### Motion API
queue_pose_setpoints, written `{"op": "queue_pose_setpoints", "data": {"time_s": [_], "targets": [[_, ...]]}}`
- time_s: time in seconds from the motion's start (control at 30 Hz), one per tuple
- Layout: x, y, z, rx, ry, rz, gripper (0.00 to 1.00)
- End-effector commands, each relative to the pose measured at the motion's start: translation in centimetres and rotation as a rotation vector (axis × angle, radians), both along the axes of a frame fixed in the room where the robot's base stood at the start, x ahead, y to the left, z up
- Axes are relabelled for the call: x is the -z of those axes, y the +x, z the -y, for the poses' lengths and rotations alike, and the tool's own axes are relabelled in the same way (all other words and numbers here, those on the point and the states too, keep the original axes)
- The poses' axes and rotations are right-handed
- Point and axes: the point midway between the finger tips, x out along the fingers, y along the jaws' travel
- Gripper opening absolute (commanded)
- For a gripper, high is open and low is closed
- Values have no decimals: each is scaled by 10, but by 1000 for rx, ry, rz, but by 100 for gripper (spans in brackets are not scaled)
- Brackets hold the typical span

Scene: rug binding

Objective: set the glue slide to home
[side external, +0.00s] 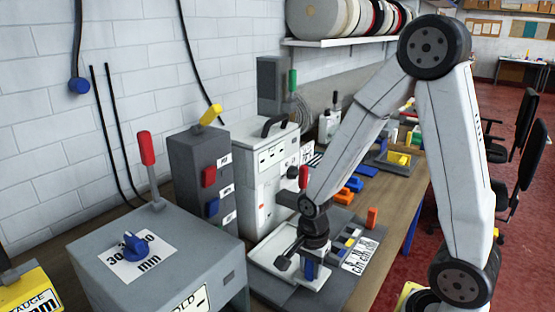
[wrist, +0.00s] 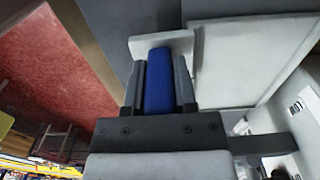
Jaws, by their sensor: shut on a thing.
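My gripper (side external: 305,262) points down at the front of the work area in the side external view. Its two dark fingers are shut on a blue block (wrist: 158,82), which looks like the handle of the glue slide. The blue also shows between the fingers in the side external view (side external: 309,271). A label with dark print (side external: 361,256) lies to the right of the gripper, too small to read. The block's lower end and any home mark are hidden.
A grey box with a blue knob (side external: 135,246) and a red lever (side external: 147,149) stands at the front left. A dark switch box (side external: 196,165) and a white machine (side external: 268,155) stand behind. An orange block (side external: 372,217) stands to the right, near the bench edge.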

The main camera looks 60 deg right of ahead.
Motion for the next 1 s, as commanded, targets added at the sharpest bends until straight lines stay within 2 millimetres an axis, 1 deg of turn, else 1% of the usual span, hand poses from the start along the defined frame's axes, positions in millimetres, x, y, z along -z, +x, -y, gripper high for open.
{"op": "queue_pose_setpoints", "data": {"time_s": [0.07,0.1,0.17,0.2,0.67,0.87,1.0], "targets": [[0,0,-3,0,3,1,0],[0,0,-3,0,3,1,45],[0,0,-3,0,3,1,64],[0,0,-2,-1,3,0,71],[-2,0,-1,0,1,1,71],[-12,1,-1,0,1,3,71],[-24,1,-1,0,1,4,71]]}}
